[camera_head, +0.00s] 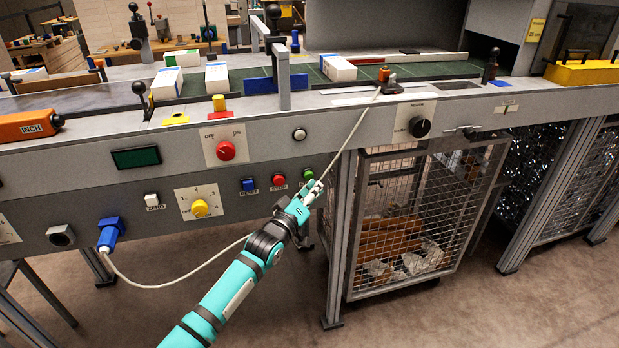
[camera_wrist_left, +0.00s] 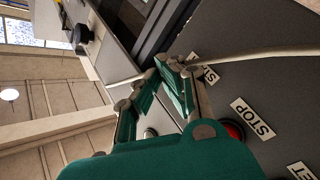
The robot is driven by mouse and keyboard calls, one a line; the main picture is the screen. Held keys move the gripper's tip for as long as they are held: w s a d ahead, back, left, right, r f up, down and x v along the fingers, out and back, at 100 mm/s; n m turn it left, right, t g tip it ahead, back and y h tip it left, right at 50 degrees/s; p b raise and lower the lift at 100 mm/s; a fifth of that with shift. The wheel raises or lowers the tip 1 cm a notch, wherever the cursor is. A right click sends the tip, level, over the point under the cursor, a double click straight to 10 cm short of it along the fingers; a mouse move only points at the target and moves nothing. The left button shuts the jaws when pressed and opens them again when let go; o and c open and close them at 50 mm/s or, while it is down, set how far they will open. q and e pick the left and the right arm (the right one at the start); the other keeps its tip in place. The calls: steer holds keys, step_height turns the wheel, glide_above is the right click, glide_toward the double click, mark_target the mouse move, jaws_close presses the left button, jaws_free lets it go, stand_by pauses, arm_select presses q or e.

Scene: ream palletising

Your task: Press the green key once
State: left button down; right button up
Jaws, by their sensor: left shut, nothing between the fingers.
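The green key (camera_head: 308,173) sits at the right end of a row of keys on the front panel of the grey machine, in the head view. My left gripper (camera_head: 314,187) is shut and empty, with its fingertips just below and beside the green key. I cannot tell whether they touch it. In the left wrist view the shut fingers (camera_wrist_left: 168,68) cover the place of the green key. A partly hidden label (camera_wrist_left: 207,72) shows beside them. My right gripper is not in view.
The red STOP key (camera_head: 279,180) and blue RESET key (camera_head: 248,184) are close to the left. The red key also shows in the wrist view (camera_wrist_left: 233,131). A pale cable (camera_head: 345,143) passes by my gripper. A wire-mesh cage (camera_head: 465,215) stands at the right.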

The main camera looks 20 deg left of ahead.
arm_select(q)
steer(key=shift+w, duration=0.1)
stand_by(0.4)
steer(key=shift+w+a, duration=0.25)
steer(key=shift+w+a+b, duration=0.25)
steer(key=shift+w+b, duration=0.15)
steer(key=shift+b, duration=0.1)
stand_by(0.7)
stand_by(0.3)
steer(key=shift+s+d+p, duration=0.5)
steer(key=shift+s+p, duration=0.3)
steer(key=shift+p, duration=0.05)
